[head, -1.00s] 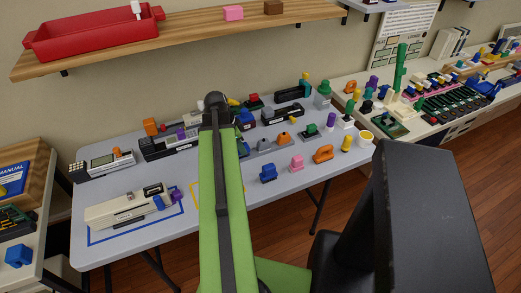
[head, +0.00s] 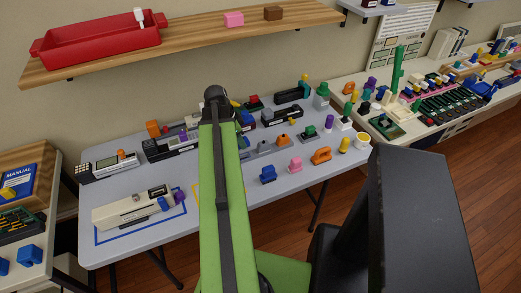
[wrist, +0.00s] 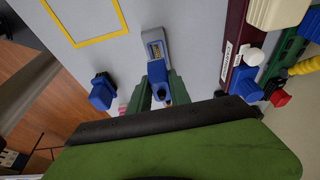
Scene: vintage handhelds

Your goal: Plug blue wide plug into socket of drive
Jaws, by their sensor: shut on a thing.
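A blue plug (wrist: 157,71) sits between the two green fingers of my gripper (wrist: 162,91) in the wrist view, and the gripper is shut on it. A grey piece (wrist: 153,42) with a slotted face lies against its far end; I cannot tell whether it is part of the plug. In the head view my green arm hides the gripper's fingertips. A cream device (head: 130,210), possibly the drive, lies inside a blue outline on the table left of my arm. A blue and a purple plug (head: 179,196) are at its right end. Its socket openings are not clear.
Another blue plug (wrist: 103,92) stands left of my gripper; it also shows in the head view (head: 268,174). A dark red device (wrist: 239,48) lies to the right. A yellow outline (wrist: 90,38) marks bare table. Several devices and plugs crowd the table's back.

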